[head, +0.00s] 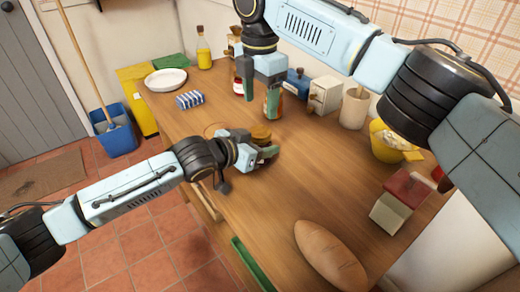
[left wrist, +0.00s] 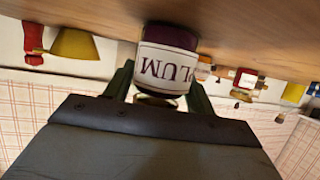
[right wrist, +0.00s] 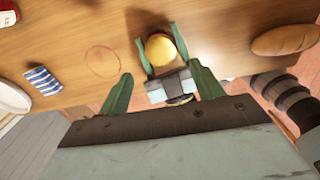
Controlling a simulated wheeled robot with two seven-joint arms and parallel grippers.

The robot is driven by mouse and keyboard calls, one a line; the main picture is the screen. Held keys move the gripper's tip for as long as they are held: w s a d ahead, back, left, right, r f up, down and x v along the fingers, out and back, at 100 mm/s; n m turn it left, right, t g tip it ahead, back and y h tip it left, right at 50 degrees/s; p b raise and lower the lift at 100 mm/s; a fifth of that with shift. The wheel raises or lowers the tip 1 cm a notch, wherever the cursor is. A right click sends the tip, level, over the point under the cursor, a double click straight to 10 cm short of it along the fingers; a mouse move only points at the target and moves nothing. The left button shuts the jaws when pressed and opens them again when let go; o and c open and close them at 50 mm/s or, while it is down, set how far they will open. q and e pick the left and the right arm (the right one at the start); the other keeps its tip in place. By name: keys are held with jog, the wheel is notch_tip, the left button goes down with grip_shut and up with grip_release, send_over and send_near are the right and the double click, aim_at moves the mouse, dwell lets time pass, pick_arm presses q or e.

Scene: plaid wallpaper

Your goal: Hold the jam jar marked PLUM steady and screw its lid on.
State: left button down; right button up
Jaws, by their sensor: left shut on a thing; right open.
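The PLUM jar (left wrist: 168,66) is dark purple with a white label and shows upside down in the left wrist view, its base at the wooden table. A gold lid (right wrist: 160,48) is on its top; I cannot tell how tight it is. The lid also shows in the head view (head: 261,131). My left gripper (head: 268,151) is shut around the jar's sides, one finger on each side. My right gripper (head: 262,93) is open and empty above the table, apart from the lid. Its fingers also show spread in the right wrist view (right wrist: 162,86).
A bread loaf (head: 330,255) lies at the table's front right. Other jars, a cream box (head: 325,95), a beige pot (head: 354,107) and a yellow bowl (head: 386,147) line the back.

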aim_at(260, 131)
notch_tip(260, 131, down, 8)
jog(key=shift+r, duration=0.25)
jog(key=shift+c, duration=0.4)
jog(key=c, duration=0.9)
jog(key=m, duration=0.3)
jog(key=shift+c, duration=0.3)
jog(key=m, duration=0.3)
jog(key=shift+m, duration=0.4)
jog(key=o, duration=1.1)
